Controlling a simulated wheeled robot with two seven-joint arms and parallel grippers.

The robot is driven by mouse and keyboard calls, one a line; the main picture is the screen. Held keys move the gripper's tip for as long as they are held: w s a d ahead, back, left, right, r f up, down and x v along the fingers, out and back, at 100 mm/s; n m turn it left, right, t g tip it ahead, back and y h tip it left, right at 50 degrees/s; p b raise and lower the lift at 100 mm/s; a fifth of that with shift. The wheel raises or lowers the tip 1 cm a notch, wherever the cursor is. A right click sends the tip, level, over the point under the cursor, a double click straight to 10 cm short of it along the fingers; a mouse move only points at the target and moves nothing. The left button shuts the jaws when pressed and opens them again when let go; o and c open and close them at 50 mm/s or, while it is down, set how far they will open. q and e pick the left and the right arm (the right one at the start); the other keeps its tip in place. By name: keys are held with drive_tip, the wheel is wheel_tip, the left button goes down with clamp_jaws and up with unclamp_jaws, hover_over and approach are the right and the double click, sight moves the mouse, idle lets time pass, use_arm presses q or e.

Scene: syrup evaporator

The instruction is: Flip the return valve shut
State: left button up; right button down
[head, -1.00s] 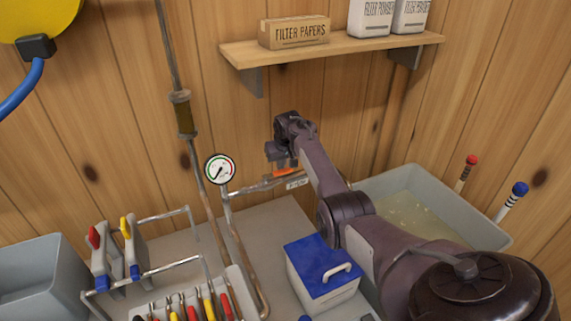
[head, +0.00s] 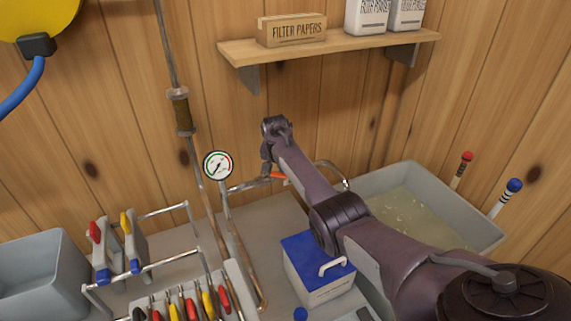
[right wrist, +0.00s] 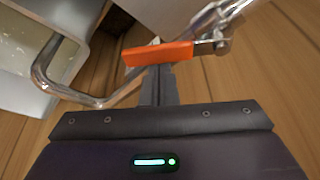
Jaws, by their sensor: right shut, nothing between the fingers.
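The return valve has an orange lever handle (right wrist: 158,54), joined at its right end to a metal valve body (right wrist: 222,46) in the right wrist view. In the head view only a small orange piece of the handle (head: 277,175) shows beside my right arm. My right gripper (right wrist: 158,70) is shut and empty. Its fingertips are at the near edge of the handle, around its middle; I cannot tell whether they touch it. In the head view my arm hides much of the valve. My left gripper is not in view.
A bent metal pipe (right wrist: 72,95) runs behind the handle towards a grey basin (head: 408,178) of pale liquid. A round gauge (head: 218,166) stands left of the valve. A blue-lidded box (head: 312,262) sits below my right arm. A wooden shelf (head: 340,48) is above.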

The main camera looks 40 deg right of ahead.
drive_tip(key=m, duration=0.1)
drive_tip(key=s+a+m, duration=0.1)
drive_tip(key=m, duration=0.1)
drive_tip(key=shift+s+a+g, duration=0.1)
drive_tip(key=shift+a+g, duration=0.05)
drive_tip(key=shift+g, duration=0.25)
drive_tip(key=m, duration=0.1)
drive_tip(key=a+m, duration=0.1)
drive_tip(key=shift+s+a+m+g+h+b, duration=0.1)
drive_tip(key=shift+s+m+g+h+b, duration=0.2)
drive_tip(key=shift+s+g+h+b, duration=0.1)
drive_tip(key=shift+s+a+m+g+p, duration=0.15)
drive_tip(key=shift+s+a+m+p, duration=0.05)
drive_tip(key=shift+a+m, duration=0.25)
drive_tip(key=shift+s+a+m+g+p, duration=0.15)
drive_tip(key=shift+a+m, duration=0.2)
drive_tip(key=shift+a, duration=0.35)
drive_tip(key=shift+d, duration=0.1)
wheel_tip(320, 180, up, 9)
drive_tip(key=p, duration=0.1)
hover_over(281, 177)
drive_tip(key=s+a, duration=0.1)
drive_tip(key=a, duration=0.1)
drive_tip(key=shift+r, duration=0.2)
